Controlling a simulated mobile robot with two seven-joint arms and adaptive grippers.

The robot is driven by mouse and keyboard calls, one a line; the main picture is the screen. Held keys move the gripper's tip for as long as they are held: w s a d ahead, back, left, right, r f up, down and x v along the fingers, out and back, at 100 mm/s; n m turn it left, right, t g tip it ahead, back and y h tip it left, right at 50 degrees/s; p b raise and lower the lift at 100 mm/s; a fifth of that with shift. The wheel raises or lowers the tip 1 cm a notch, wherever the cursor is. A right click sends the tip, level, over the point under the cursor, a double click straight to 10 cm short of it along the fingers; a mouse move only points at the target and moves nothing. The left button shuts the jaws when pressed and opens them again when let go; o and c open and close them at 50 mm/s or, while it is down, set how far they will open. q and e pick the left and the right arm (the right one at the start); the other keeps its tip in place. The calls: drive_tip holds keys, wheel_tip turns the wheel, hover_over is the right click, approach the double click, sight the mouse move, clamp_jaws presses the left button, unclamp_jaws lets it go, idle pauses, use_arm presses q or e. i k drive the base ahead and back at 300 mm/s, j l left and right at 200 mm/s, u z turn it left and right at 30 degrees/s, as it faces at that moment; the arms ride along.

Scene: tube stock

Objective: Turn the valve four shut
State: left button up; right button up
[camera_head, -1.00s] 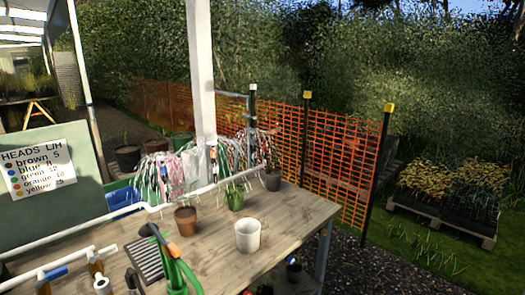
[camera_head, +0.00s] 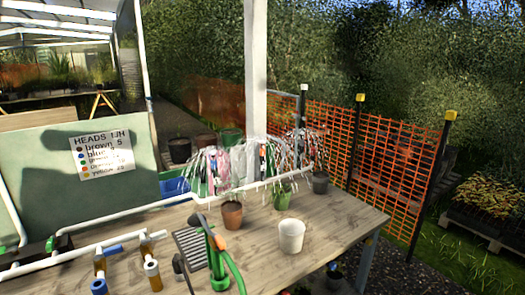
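White pipework (camera_head: 80,246) runs along the left of the wooden table. On it are brass-coloured upright fittings, one nearer the middle (camera_head: 146,244) and one to its left (camera_head: 100,266). A blue lever-like piece (camera_head: 112,248) lies between them. A blue-ringed pipe end (camera_head: 99,287) and a white-ringed one (camera_head: 151,268) are in front. A small green fitting (camera_head: 51,243) sits on the pipe at the far left. I cannot read any number on these parts, so I cannot tell which is valve four.
A sign (camera_head: 103,157) hangs on the green board.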

sight(50, 246)
drive_tip(key=u, duration=1.5)
drive_tip(key=i+z, duration=0.2)
drive_tip(key=z, duration=0.25)
drive_tip(key=i+z, duration=0.2)
drive_tip(key=z, duration=0.2)
